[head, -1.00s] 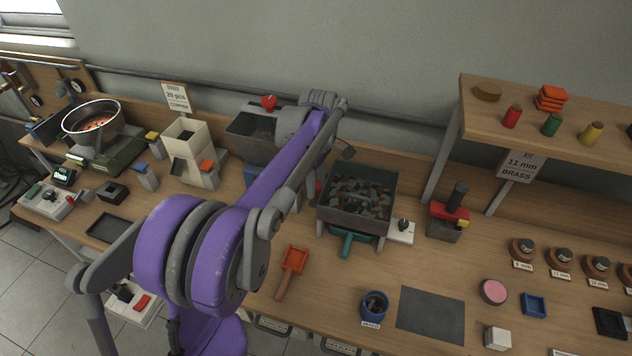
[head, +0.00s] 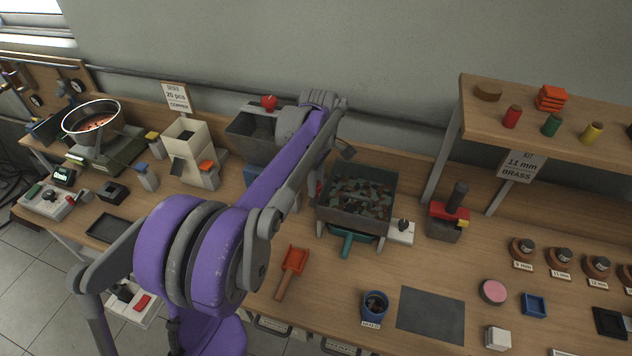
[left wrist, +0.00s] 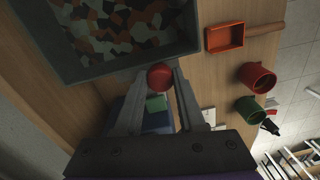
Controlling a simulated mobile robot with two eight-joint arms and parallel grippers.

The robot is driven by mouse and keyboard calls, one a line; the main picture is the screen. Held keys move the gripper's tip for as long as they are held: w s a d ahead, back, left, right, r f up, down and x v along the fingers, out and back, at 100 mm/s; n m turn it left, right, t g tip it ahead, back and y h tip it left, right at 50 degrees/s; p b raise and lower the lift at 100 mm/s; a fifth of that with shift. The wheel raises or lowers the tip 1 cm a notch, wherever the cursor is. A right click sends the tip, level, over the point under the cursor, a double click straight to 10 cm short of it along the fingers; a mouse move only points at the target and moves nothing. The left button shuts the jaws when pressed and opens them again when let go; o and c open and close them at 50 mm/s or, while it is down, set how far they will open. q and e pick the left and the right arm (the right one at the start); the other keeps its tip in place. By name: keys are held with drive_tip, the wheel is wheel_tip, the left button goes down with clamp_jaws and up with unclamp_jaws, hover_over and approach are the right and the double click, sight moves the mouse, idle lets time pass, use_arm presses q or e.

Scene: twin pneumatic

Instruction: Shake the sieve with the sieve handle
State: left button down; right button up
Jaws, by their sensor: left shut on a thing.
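The sieve is a grey, square-walled box (head: 357,212) on short legs, holding many green, orange and dark pieces. In the left wrist view the sieve's wall (left wrist: 135,66) fills the upper left. The sieve handle shows there as a red ball knob (left wrist: 160,75) beside the wall. My left gripper (left wrist: 159,82) is shut on this knob, with one finger on each side. In the head view my purple and grey arm hides most of the gripper and handle. A teal handle (head: 347,243) sticks out at the front under the sieve. My right gripper is not in view.
An orange scoop (head: 294,260) lies in front of the sieve. A white switch box (head: 401,233) stands close to its right. A grey hopper (head: 252,130) is behind my arm. A grey mat (head: 431,314) and blue cup (head: 375,306) are near the front edge.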

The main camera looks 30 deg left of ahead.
use_arm(q)
drive_tip(key=shift+s, duration=0.1)
idle(0.5)
drive_tip(key=s+d+b, duration=0.1)
drive_tip(key=s, duration=0.5)
drive_tip(key=shift+d, duration=0.25)
drive_tip(key=shift+w, duration=0.15)
drive_tip(key=c, duration=0.5)
unclamp_jaws()
drive_tip(key=shift+r, duration=0.15)
wheel_tip(320, 180, up, 11)
drive_tip(key=shift+w+f+p, duration=0.2)
drive_tip(key=shift+p, duration=0.1)
